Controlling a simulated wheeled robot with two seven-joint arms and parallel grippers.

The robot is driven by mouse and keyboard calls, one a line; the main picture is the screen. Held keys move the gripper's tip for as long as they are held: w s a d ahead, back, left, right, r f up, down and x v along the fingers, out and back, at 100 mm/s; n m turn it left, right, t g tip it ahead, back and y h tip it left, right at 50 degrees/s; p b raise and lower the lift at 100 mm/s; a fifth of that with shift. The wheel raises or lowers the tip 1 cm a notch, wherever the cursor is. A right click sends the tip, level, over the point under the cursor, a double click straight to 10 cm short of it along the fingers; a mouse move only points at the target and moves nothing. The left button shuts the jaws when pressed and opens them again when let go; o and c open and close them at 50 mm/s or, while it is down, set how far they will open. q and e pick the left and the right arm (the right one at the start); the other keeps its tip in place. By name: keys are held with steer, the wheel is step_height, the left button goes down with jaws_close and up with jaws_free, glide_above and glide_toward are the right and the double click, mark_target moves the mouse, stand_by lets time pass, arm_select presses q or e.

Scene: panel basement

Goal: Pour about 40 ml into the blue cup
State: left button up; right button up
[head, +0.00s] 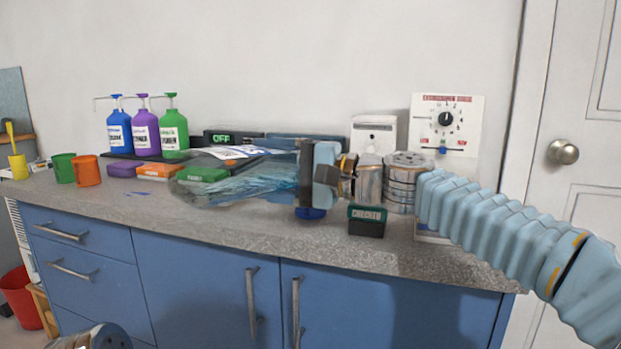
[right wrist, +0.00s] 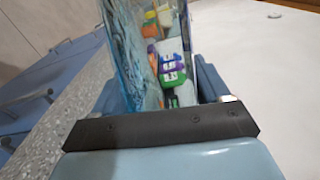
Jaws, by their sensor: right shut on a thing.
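My right gripper (head: 306,180) reaches in from the right above the counter and is shut on a large clear container (head: 235,185). The container lies nearly level, stretching left from the fingers, with a white label (head: 222,153) on its upper side and bluish rippled clear contents. The right wrist view shows its clear wall (right wrist: 125,55) between the fingers (right wrist: 165,85). A blue rounded piece (head: 311,213) shows just below my right gripper; most of it is hidden, so I cannot tell whether it is the blue cup. I see no stream of liquid. My left gripper is out of view.
A green cup (head: 64,168), an orange cup (head: 86,170) and a yellow cup (head: 18,167) stand at the left. Blue (head: 120,133), purple (head: 146,133) and green (head: 174,131) pump bottles stand behind.

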mark_target(263, 188)
steer(key=shift+s+a+r, duration=0.15)
steer(key=shift+s+a, duration=0.35)
steer(key=shift+a, duration=0.1)
stand_by(1.6)
steer(key=shift+s+a+f+n+h+b, duration=0.1)
steer(key=shift+s+f+n+h+b, duration=0.1)
steer(key=shift+f+n, duration=0.25)
steer(key=shift+s+a+f+n+h+b, duration=0.15)
steer(key=shift+f+n, duration=0.2)
steer(key=shift+f, duration=0.2)
steer(key=shift+w+d+f+n+h+p, duration=0.1)
steer(key=shift+w+n+h+p, duration=0.1)
steer(key=shift+n+h+p, duration=0.55)
steer(key=shift+d+f+n, duration=0.1)
steer(key=shift+f+n, duration=0.3)
steer(key=shift+n, duration=0.15)
steer(key=shift+w+r+p, duration=0.15)
steer(key=shift+r+p, duration=0.15)
steer(key=shift+r, duration=0.25)
steer(key=shift+d+n, duration=0.1)
steer(key=shift+n, duration=0.2)
